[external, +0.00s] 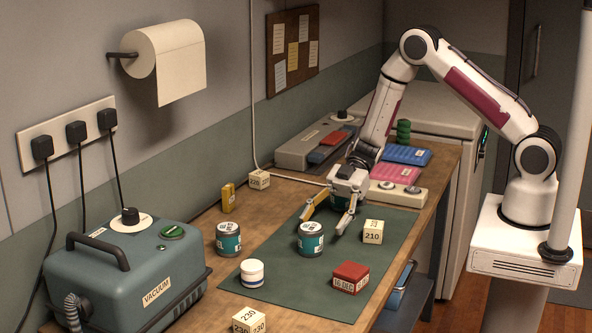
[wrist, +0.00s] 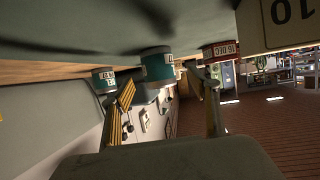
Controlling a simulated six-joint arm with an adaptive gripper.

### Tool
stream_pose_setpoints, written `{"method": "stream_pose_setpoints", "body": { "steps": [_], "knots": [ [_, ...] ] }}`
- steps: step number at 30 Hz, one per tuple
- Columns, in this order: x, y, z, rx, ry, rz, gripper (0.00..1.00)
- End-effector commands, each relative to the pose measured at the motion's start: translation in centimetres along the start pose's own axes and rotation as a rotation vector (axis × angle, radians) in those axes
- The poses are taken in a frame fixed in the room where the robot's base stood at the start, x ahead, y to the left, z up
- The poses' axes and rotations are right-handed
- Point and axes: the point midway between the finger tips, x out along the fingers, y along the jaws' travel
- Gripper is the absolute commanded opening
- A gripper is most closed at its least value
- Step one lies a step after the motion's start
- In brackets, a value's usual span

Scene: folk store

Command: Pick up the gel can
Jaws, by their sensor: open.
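Two teal cans with white labels stand upright in the external view. I cannot read clearly which label says gel. One teal can (external: 311,241) stands on the green mat, just in front of my gripper (external: 323,222). The other teal can (external: 229,240) stands on the wood to the left of the mat. My gripper is open and empty, pointing down and tilted towards the mat can, apart from it. In the tilted wrist view, the mat can (wrist: 157,68) shows beyond and between the open fingers (wrist: 160,88), and the other can (wrist: 103,82) shows left of them.
A cream block marked 210 (external: 373,232) is close right of my gripper. A red 16 DEC block (external: 350,277) and a white jar (external: 252,273) stand nearer the camera. A vacuum unit (external: 125,275) fills the left; coloured trays (external: 397,175) lie behind. Bare mat (external: 300,287) separates jar and red block.

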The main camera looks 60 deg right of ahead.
Motion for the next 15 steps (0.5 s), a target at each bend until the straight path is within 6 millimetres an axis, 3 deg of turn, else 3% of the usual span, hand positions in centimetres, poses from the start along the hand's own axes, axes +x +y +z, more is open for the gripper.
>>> {"method": "stream_pose_setpoints", "body": {
  "steps": [6, 15],
  "knots": [
    [1.4, 0.0, 0.0, 0.000, -0.001, -0.001, 0.60],
    [1.5, 0.0, 0.0, -0.001, -0.001, 0.000, 0.60]
  ]
}}
